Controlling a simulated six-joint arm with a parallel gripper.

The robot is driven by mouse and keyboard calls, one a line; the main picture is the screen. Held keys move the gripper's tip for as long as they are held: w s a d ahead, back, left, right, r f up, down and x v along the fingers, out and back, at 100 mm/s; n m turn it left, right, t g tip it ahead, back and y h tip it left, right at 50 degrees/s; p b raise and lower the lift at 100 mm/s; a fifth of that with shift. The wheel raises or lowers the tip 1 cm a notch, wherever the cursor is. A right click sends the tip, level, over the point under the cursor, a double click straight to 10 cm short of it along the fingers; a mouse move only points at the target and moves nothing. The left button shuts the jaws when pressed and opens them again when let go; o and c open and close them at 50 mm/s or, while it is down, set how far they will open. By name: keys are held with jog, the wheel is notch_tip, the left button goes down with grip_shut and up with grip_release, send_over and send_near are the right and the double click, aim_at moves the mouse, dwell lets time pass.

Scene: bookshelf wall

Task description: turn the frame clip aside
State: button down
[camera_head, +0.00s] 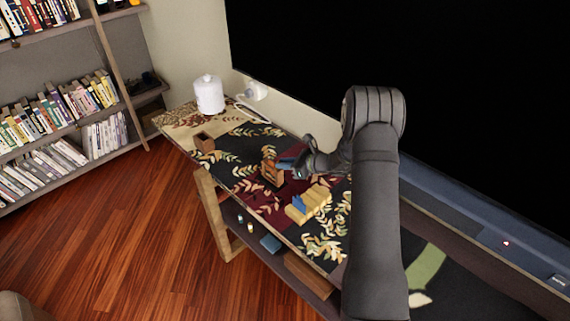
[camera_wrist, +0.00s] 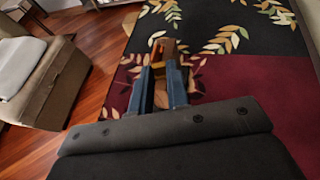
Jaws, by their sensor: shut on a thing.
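A small orange-brown frame (camera_head: 272,175) stands upright on the patterned cloth near the middle of the table. My gripper (camera_head: 282,164) reaches it from the right, its blue fingers at the frame's upper right side. In the wrist view, my gripper (camera_wrist: 163,72) is shut on a part of the frame (camera_wrist: 158,57), which shows orange and brown between and beyond the fingertips. The clip itself is too small to tell apart from the frame, and the fingers hide part of it.
A yellow holder with blue pieces (camera_head: 308,204) stands close in front, to the right of the frame. A small brown box (camera_head: 204,142) and a white canister (camera_head: 209,94) stand farther left. A dark screen (camera_head: 430,90) rises behind the table. Cloth between box and frame is clear.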

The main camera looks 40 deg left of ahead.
jog(key=shift+w+a+n+g+h, duration=0.15)
jog(key=shift+n+g+h, duration=0.15)
jog(key=shift+n+g, duration=0.3)
jog(key=shift+w+d+n+g+h, duration=0.15)
jog(key=shift+n+g+h, duration=0.15)
jog(key=shift+n+g, duration=0.25)
jog(key=shift+a, duration=0.1)
jog(key=c, duration=1.4)
grip_release()
jog(key=shift+r, duration=0.1)
jog(key=w+d+r, duration=0.1)
jog(key=d+r, duration=0.2)
jog(key=w+d+r, duration=0.2)
jog(key=d+r, duration=0.2)
jog(key=w+d+r, duration=0.1)
jog(key=d+r, duration=0.2)
jog(key=d, duration=0.1)
jog(key=shift+w+r, duration=0.25)
jog(key=shift+r, duration=0.15)
jog(key=shift+a, duration=0.1)
